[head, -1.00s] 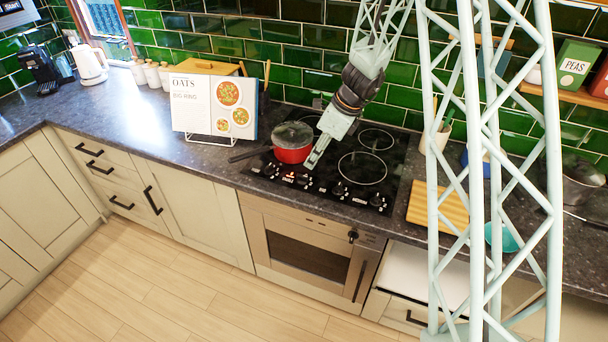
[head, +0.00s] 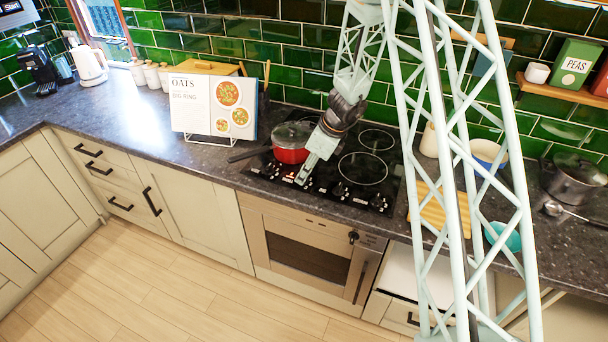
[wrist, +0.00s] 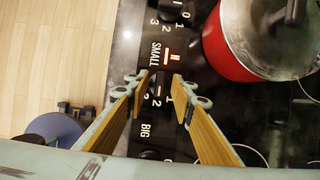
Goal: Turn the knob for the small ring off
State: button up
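The black hob (head: 325,185) has a row of dark knobs along its front edge. The SMALL label (wrist: 155,53) shows in the wrist view beside a lit red indicator (wrist: 166,58). The dark small-ring knob (wrist: 160,84) is just beside that label and is partly hidden by the fingers. My gripper (wrist: 161,82) has its fingertips apart on either side of this knob; I cannot tell whether they touch it. In the head view my gripper (head: 301,182) points down at the hob front, and its tip covers part of the controls.
A red lidded pan (head: 290,153) stands on the hob close to my gripper, its handle pointing left. It also shows in the wrist view (wrist: 222,52). A recipe book (head: 212,108) stands left. A cutting board (head: 432,212) lies right.

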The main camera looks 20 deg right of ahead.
jog(key=shift+c, duration=0.8)
grip_shut()
jog(key=shift+n+p, duration=0.3)
jog(key=n+g+p, duration=0.1)
jog(key=n+p, duration=0.1)
jog(key=n, duration=0.1)
jog(key=shift+w+r+y, duration=0.1)
jog(key=shift+w+y, duration=0.05)
jog(key=shift+y, duration=0.25)
jog(key=n+g, duration=0.1)
jog(key=n, duration=0.2)
jog(key=shift+w+n+g+p, duration=0.15)
jog(key=shift+n+g+p, duration=0.25)
jog(key=n+g, duration=0.2)
jog(key=n, duration=0.3)
jog(key=shift+w+n, duration=0.1)
jog(key=shift+n, duration=0.2)
jog(key=n, duration=0.2)
jog(key=n+g+h+b, duration=0.1)
jog(key=n, duration=0.1)
jog(key=shift+n+g+h, duration=0.3)
jog(key=shift+n, duration=0.1)
